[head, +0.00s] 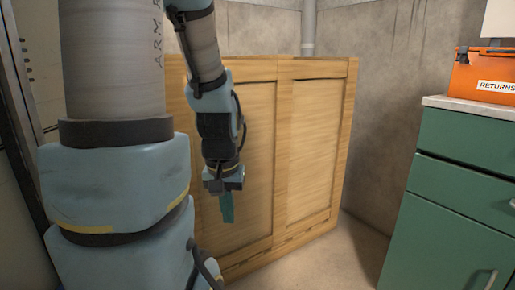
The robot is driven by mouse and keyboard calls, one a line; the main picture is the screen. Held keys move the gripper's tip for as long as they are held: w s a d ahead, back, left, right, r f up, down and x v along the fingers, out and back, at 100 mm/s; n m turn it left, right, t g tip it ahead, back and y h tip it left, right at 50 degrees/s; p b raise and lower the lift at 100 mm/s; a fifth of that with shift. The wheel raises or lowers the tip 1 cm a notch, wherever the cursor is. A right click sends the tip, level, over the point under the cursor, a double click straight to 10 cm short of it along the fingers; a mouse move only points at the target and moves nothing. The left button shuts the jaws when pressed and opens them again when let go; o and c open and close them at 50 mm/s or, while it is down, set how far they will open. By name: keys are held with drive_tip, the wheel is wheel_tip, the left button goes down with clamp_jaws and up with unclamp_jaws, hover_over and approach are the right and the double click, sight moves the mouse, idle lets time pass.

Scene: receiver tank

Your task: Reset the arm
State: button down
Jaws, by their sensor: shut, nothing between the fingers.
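My gripper (227,208) hangs at the end of my arm, left of the middle in the head view, with its teal fingers pointing down. The fingers are together and hold nothing. Behind it stands a wooden panelled cabinet (312,150), and the gripper appears in front of its left panel. I cannot tell how far the fingers are from the wood. My arm covers much of the left side of the view and hides the cabinet's left part.
A green drawer cabinet (458,190) with a pale top (470,106) stands at the right. An orange box labelled RETURNS (485,78) sits on it. A strip of bare floor (362,250) lies between the two cabinets. A grey wall (385,90) and a vertical pipe (308,25) are behind.

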wheel_tip(320, 180, up, 24)
drive_tip(key=p, duration=2.1)
drive_tip(key=shift+r+p, duration=0.15)
drive_tip(key=shift+p, duration=0.25)
drive_tip(key=c, duration=1.6)
unclamp_jaws()
